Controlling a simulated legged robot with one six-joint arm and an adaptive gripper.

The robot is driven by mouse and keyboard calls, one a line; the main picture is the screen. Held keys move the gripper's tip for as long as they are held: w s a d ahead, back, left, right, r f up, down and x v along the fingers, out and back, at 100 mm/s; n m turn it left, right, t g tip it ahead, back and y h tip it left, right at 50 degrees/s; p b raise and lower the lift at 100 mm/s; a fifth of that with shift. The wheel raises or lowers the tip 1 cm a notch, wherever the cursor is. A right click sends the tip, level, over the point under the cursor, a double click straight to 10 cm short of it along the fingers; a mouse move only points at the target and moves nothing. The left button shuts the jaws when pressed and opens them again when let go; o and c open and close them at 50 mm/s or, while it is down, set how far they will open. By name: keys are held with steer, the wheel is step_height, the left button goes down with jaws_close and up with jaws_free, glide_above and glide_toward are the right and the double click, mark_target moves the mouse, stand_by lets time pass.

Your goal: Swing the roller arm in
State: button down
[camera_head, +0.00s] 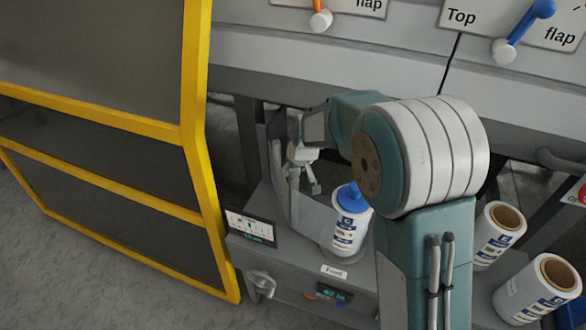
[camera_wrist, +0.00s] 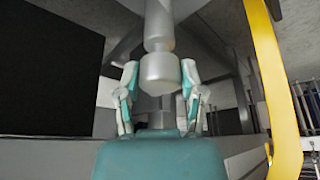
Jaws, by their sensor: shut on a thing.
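The roller arm shows in the wrist view as a grey upright post with a thicker cylinder (camera_wrist: 158,72) at its lower end. My gripper (camera_wrist: 159,88) has a finger on each side of this cylinder and is shut on it. In the head view my gripper (camera_head: 304,172) is low beside the machine, left of a white labelled roll with a blue cap (camera_head: 350,202). The roller arm's grip part is mostly hidden there by my gripper and wrist. The exact finger contact is hard to see.
A yellow-framed guard door (camera_head: 196,110) stands open at the left; its yellow frame (camera_wrist: 276,80) also shows in the wrist view. A small display panel (camera_head: 250,228) sits below my gripper. Two spare rolls (camera_head: 497,236) (camera_head: 538,290) stand at the right. Flap levers (camera_head: 522,30) are above.

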steer(key=shift+w+r, duration=0.1)
steer(key=shift+c, duration=1)
jaws_free()
steer(key=shift+d, duration=0.15)
steer(key=shift+r, duration=0.3)
steer(key=v, duration=1.1)
steer(key=shift+s, duration=0.2)
steer(key=shift+d, duration=0.1)
